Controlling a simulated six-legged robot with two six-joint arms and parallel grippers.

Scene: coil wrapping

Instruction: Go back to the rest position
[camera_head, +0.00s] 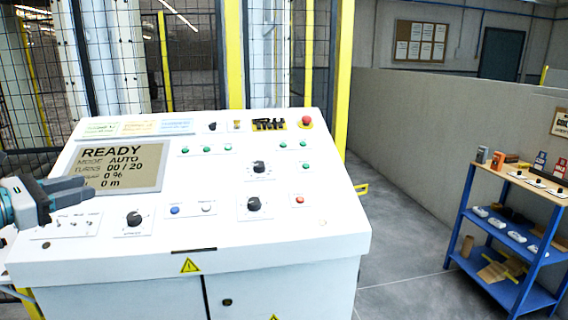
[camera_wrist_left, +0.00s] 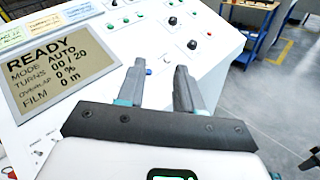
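My left gripper (camera_head: 88,188) enters at the left edge of the head view, over the lower left of the white control console (camera_head: 290,235). In the left wrist view its two dark fingers (camera_wrist_left: 160,70) stand apart with nothing between them, so it is open and empty. The console's display (camera_head: 118,166) reads READY, AUTO, 00 / 20; it also shows in the wrist view (camera_wrist_left: 65,62). The fingers are in front of the panel; I cannot tell how high above it. My right gripper is not in view.
The console carries black knobs (camera_head: 254,204), green buttons and a red emergency button (camera_head: 306,122). Behind it are a wire mesh fence (camera_head: 195,60) and yellow posts (camera_head: 345,70). A blue shelf (camera_head: 500,245) with small items stands at the right. Grey floor (camera_head: 405,235) lies clear between console and shelf.

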